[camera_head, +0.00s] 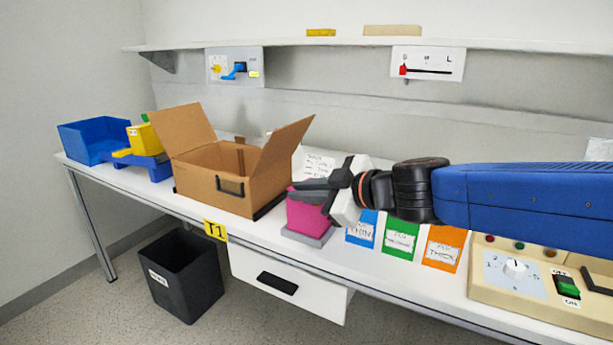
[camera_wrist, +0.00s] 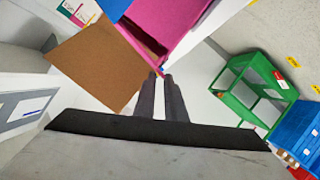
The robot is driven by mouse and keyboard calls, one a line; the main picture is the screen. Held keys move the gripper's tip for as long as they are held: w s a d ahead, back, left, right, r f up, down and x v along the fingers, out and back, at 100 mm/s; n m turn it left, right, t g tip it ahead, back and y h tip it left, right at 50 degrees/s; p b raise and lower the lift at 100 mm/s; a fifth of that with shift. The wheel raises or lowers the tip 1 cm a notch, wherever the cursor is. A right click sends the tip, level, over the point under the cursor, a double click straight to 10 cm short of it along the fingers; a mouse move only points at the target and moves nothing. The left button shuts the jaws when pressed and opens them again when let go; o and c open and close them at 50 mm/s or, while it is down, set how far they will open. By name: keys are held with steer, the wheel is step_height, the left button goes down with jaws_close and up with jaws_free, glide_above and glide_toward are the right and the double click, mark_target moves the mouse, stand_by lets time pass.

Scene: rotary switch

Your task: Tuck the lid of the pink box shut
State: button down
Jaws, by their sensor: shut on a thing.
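The pink box (camera_head: 305,217) stands on a grey base (camera_head: 312,238) near the front of the bench. My gripper (camera_head: 303,190) reaches in from the right, its grey fingers lying across the top of the box and hiding most of its lid. In the wrist view the pink box (camera_wrist: 180,22) is at the top, and my gripper (camera_wrist: 160,74) has its two fingers close together at the box's near edge. The fingers are shut on what looks like the edge of the lid. The grip itself is small and partly hidden.
An open cardboard box (camera_head: 225,190) stands left of the pink box, one flap leaning towards it. Blue (camera_head: 362,228), green (camera_head: 401,239) and orange (camera_head: 443,248) labelled cards lie to the right. A switch panel (camera_head: 535,285) is at the far right, a drawer (camera_head: 285,282) below.

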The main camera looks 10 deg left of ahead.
steer(key=shift+s+f, duration=0.2)
steer(key=shift+f, duration=0.9)
steer(key=shift+a, duration=0.1)
steer(key=c, duration=2)
jaws_free()
steer(key=v, duration=1.7)
steer(key=shift+d, duration=0.2)
steer(key=shift+r, duration=0.1)
